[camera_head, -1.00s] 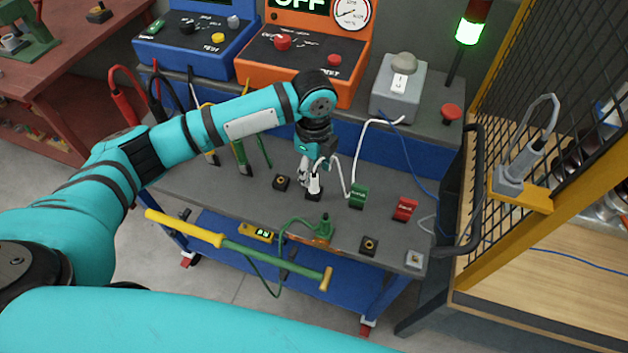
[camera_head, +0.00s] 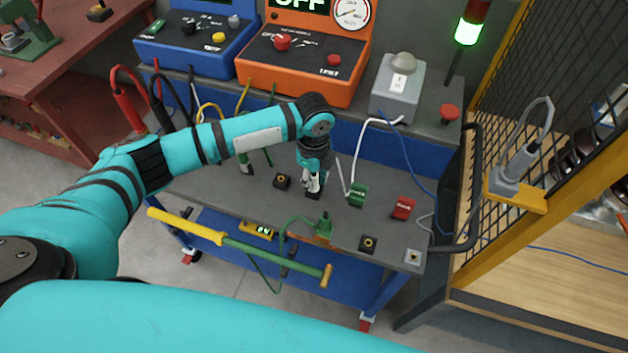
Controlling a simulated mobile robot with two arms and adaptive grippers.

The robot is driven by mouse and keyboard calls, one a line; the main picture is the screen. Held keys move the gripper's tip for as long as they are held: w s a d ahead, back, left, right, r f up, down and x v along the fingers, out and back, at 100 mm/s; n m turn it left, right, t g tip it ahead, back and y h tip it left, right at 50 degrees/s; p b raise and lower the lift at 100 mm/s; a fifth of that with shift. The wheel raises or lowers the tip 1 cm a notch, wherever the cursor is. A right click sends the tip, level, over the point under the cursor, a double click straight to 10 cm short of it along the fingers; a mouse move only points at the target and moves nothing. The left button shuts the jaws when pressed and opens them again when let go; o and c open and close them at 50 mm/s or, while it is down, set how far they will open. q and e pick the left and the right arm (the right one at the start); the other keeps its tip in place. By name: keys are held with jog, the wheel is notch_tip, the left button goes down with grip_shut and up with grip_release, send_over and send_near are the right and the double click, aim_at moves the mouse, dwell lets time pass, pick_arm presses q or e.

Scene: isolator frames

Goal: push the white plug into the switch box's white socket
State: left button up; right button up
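The white plug (camera_head: 313,184) stands upright at its small black holder (camera_head: 313,195) on the grey bench. My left gripper (camera_head: 313,186) points down with its fingers at the plug and covers most of it. Whether the fingers are closed on it is too small to tell. A white cable (camera_head: 356,150) runs between the plug area and the switch box. The grey switch box (camera_head: 391,103) has a dome on top and a white front plate (camera_head: 398,84), at the back right of the bench. I cannot make out its socket clearly. My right gripper is not in view.
A green connector (camera_head: 357,194) and a red one (camera_head: 403,208) stand right of the plug. A black holder (camera_head: 282,181) is to its left. A green connector (camera_head: 325,227) stands in front. Orange (camera_head: 303,73) and blue (camera_head: 194,47) test boxes are behind.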

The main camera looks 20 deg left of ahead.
aim_at(317, 177)
pick_arm(q)
grip_shut()
jog(key=shift+r, duration=0.1)
jog(key=shift+r, duration=0.4)
jog(key=shift+s+d+r+b, duration=0.15)
jog(key=shift+d+r+b, duration=0.15)
jog(key=shift+r, duration=0.35)
jog(key=shift+s+d+r+b, duration=0.1)
jog(key=shift+d+r+b, duration=0.1)
jog(key=shift+r+b, duration=0.3)
jog(key=s+d+r+b, duration=0.1)
jog(key=s+d+b, duration=0.1)
jog(key=s+d, duration=0.6)
jog(key=d, duration=0.4)
jog(key=shift+d+r, duration=0.3)
jog(key=shift+r, duration=0.1)
